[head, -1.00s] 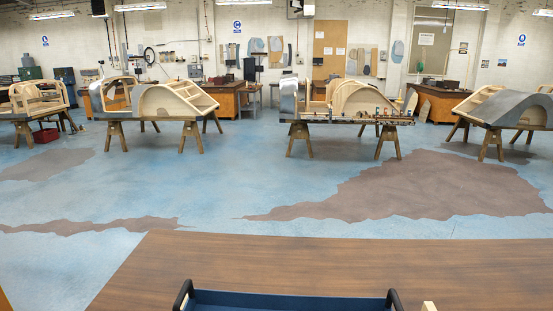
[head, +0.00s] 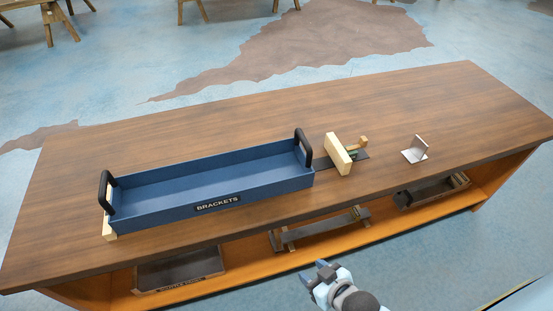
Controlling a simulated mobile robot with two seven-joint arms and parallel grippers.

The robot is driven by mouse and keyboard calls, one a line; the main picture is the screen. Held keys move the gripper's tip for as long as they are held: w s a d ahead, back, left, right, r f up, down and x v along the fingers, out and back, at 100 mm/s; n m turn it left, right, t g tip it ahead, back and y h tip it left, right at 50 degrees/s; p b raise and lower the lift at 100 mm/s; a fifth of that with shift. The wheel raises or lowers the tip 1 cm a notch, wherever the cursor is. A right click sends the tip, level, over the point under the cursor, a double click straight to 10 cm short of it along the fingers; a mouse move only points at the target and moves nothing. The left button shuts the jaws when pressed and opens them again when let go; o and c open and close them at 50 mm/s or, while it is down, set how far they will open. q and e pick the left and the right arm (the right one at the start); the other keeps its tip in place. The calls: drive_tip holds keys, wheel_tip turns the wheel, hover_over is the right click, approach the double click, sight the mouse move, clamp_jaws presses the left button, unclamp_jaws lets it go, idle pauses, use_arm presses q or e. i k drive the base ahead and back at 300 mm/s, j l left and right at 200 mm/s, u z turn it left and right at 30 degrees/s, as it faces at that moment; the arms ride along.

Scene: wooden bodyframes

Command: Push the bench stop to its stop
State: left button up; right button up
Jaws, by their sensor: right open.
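The bench stop (head: 338,154) looks like a pale upright wooden block on a dark flat plate, just right of the blue tray. A gap shows between the block and the tray's right end. My right gripper (head: 316,272) is open and empty, in front of the bench's near side and well short of the stop. My left gripper is not in view.
The blue tray (head: 215,208), labelled BRACKETS, looks empty and has black end handles. A pale wooden block (head: 108,226) is at its left end. A metal angle bracket (head: 416,152) sits on the bench (head: 440,105) at right. Dark items lie on the shelf below.

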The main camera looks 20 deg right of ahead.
sight(343, 160)
drive_tip(key=z, duration=1.2)
